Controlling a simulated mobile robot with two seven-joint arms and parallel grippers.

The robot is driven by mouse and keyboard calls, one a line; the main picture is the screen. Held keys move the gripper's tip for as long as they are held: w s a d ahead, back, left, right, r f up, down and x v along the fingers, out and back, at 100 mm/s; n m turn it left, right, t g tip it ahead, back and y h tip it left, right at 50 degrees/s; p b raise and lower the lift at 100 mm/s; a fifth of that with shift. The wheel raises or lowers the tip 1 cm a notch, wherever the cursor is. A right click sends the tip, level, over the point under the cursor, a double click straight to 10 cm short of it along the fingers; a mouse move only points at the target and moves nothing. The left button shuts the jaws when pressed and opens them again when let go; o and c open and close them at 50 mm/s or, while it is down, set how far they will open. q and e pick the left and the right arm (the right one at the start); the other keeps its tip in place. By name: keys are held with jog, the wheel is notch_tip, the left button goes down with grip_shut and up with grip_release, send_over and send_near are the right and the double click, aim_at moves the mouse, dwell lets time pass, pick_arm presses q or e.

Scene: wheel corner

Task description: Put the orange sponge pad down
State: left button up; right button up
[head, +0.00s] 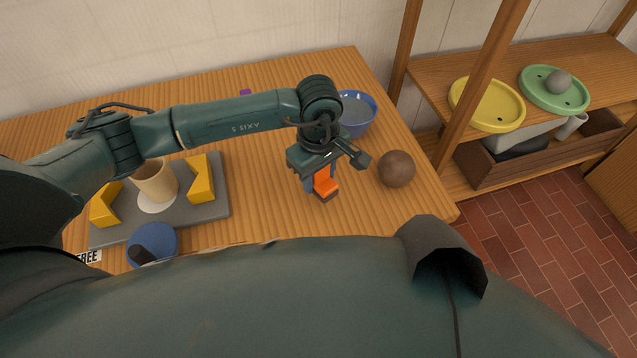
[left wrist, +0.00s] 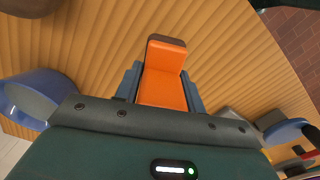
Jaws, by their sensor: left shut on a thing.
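The orange sponge pad (head: 327,187) has a dark brown layer at its lower end. My left gripper (head: 320,183) points down over the right part of the wooden table and is shut on the pad. In the left wrist view the pad (left wrist: 164,88) sits between the two blue-grey fingers of the left gripper (left wrist: 160,86), its brown end pointing away from the palm. I cannot tell whether the pad touches the table top. My right gripper is not in view.
A brown ball (head: 396,169) lies close right of the left gripper, and a blue bowl (head: 357,114) stands behind it. A grey base (head: 219,190) with yellow blocks and a tan cup (head: 155,182) is to the left. Table (head: 265,200) between is clear.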

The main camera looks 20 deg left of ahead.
pick_arm(q)
jog(key=shift+f, duration=1.85)
jog(key=shift+f, duration=0.1)
jog(key=shift+f, duration=0.15)
jog(key=o, duration=1.1)
